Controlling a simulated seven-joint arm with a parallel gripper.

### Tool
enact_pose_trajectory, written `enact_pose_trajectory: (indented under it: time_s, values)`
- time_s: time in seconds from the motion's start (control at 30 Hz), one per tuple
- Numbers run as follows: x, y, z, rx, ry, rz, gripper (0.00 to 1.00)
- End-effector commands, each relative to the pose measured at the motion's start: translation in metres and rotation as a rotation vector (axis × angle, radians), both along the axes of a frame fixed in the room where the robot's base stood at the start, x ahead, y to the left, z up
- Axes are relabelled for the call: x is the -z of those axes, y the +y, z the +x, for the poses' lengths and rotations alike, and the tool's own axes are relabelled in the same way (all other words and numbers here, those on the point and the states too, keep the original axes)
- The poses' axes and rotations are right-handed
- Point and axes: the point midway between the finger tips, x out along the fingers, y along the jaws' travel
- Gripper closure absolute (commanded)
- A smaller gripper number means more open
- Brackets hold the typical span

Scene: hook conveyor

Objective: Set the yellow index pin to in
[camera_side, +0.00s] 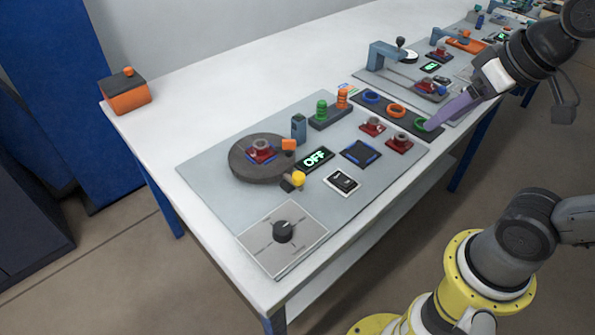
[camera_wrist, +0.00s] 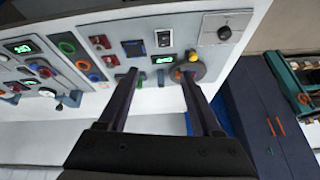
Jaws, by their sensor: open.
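The yellow index pin (camera_side: 298,180) is a small round knob on a dark mount beside the round dark turntable (camera_side: 240,168), on its near right side. The pin also shows in the wrist view (camera_wrist: 193,56), near the turntable (camera_wrist: 189,70). From these views I cannot tell its in or out position. My gripper (camera_side: 432,124) is well to the right of the pin in the side view, near the ring tray. In the wrist view its two long dark fingers are spread apart, with nothing between the tips (camera_wrist: 157,74).
A black dial (camera_side: 283,231) is on the near corner plate. Red parts (camera_side: 399,143) and a black tray of coloured rings (camera_side: 397,111) lie to the right. An orange box (camera_side: 127,97) stands far left; white table around it is clear.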

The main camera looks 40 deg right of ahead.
Motion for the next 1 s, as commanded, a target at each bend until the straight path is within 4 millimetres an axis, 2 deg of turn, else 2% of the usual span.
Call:
enact_pose_trajectory:
  time_s: [0.1, 0.2, 0.33, 0.43, 0.57, 0.7, 0.83, 1.0]
  values:
    - [-0.017, 0.005, 0.030, 0.047, 0.041, 0.035, 0.34]
    - [-0.026, 0.012, 0.058, 0.079, 0.084, 0.059, 0.34]
    - [-0.029, 0.026, 0.101, 0.113, 0.155, 0.080, 0.34]
    - [-0.022, 0.039, 0.136, 0.132, 0.216, 0.087, 0.34]
    - [-0.001, 0.061, 0.178, 0.141, 0.296, 0.083, 0.34]
    - [0.031, 0.085, 0.212, 0.126, 0.378, 0.062, 0.34]
    - [0.061, 0.102, 0.229, 0.099, 0.437, 0.039, 0.34]
    - [0.086, 0.112, 0.229, 0.081, 0.491, 0.017, 0.34]
